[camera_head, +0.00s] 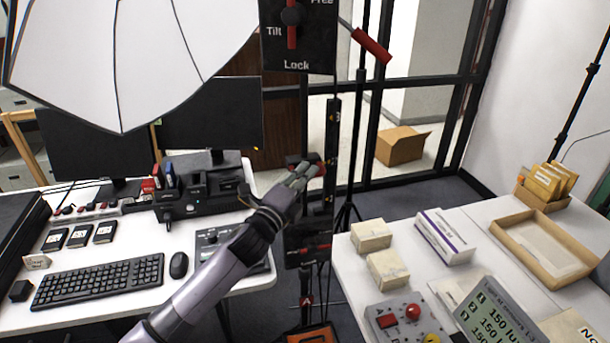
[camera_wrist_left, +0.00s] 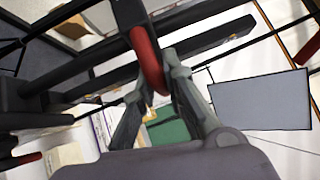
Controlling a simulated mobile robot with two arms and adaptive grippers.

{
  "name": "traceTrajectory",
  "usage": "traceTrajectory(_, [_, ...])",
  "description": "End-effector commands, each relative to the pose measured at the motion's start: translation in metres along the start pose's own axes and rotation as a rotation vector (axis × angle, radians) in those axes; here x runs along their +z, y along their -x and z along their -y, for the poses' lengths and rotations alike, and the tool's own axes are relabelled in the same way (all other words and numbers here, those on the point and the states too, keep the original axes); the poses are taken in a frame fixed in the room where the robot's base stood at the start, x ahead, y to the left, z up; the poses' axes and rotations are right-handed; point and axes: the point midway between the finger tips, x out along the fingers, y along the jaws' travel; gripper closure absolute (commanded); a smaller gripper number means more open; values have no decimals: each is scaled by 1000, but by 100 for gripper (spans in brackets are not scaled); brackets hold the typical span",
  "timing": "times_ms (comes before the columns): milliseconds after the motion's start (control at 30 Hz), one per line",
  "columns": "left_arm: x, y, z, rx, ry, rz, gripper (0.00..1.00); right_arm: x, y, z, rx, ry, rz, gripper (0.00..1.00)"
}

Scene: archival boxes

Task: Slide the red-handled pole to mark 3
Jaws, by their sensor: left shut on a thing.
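A black upright pole (camera_head: 331,140) with small yellow marks, one reading 3 near its upper part, stands beyond the gap between the tables. My left gripper (camera_head: 305,176) reaches to the pole below that mark, its fingers on a red handle (camera_head: 320,169). In the left wrist view the red handle (camera_wrist_left: 148,58) is a curved bar between the two fingers of my left gripper (camera_wrist_left: 160,85), which is shut on it. The fingers partly hide the handle in the head view. My right gripper is in neither view.
A black panel (camera_head: 298,42) labelled Tilt, Free and Lock hangs above. A second red grip (camera_head: 371,46) slants beside it. A white umbrella (camera_head: 120,60) fills the upper left. A keyboard (camera_head: 98,281) lies on the left table; a control box (camera_head: 400,318) sits on the right table.

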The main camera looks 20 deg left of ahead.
Motion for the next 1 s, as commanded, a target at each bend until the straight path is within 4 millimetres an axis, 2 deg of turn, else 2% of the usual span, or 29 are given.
traceTrajectory(33, [2, -2, 11, -5, -5, 1, 100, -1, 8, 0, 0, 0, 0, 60])
traceTrajectory(600, [18, -16, 114, -10, -8, 3, 100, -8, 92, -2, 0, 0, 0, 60])
traceTrajectory(733, [19, -17, 124, -9, -6, 3, 100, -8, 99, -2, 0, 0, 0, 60])
traceTrajectory(1000, [19, -17, 125, -13, -6, 3, 100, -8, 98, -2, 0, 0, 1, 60])
